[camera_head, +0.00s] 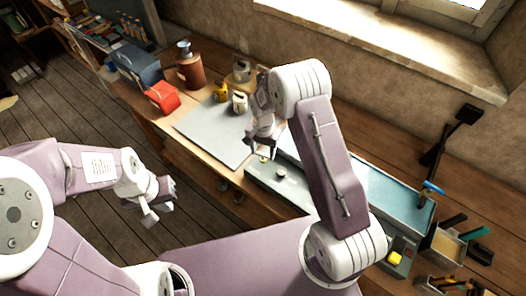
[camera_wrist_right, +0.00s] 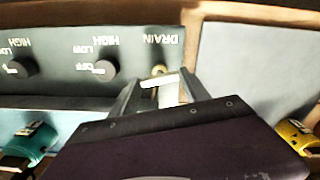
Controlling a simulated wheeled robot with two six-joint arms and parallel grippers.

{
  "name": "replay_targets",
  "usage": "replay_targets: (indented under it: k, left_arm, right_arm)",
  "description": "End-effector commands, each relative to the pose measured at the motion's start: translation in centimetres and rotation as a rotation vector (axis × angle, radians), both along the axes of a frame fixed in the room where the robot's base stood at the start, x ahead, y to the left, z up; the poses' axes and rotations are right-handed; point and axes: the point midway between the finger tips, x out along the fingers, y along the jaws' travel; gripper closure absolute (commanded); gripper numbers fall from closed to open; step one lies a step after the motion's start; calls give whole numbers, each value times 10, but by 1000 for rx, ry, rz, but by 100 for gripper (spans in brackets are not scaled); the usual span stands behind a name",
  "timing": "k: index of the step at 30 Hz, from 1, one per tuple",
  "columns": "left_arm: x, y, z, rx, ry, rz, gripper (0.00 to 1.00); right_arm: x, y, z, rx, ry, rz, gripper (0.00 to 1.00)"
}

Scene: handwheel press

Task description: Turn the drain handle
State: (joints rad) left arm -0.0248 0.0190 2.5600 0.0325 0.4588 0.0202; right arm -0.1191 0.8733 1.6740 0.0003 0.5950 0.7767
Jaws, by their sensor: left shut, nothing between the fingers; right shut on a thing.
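The drain handle (camera_wrist_right: 163,84) is a small pale lever below a brass fitting, under the upside-down "DRAIN" label on a dark panel (camera_wrist_right: 60,48). In the right wrist view, my right gripper (camera_wrist_right: 162,92) has its two dark fingers on either side of the handle and is shut on it. In the head view this gripper (camera_head: 262,146) is at the left end of the grey-blue unit (camera_head: 255,181), and the handle is hard to make out there. My left gripper (camera_head: 158,203) is shut and empty, above the floor left of the bench.
Two dark knobs (camera_wrist_right: 105,69) marked LOW and HIGH sit beside the handle on the panel. A grey sheet (camera_head: 205,130), red box (camera_head: 162,97), blue box (camera_head: 138,66) and brown bottle (camera_head: 190,70) are on the bench left of the unit. Tool bins (camera_head: 447,246) stand at right.

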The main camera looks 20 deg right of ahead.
Motion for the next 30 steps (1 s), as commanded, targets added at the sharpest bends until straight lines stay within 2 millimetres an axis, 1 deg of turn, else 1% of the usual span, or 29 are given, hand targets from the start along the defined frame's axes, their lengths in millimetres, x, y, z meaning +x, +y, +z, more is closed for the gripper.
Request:
replay_targets:
  k: [30]
  left_arm:
    - [0, 0, -6, 0, 0, 0, 100]
  right_arm:
    - [1, 0, 1, 0, -3, 958, 86]
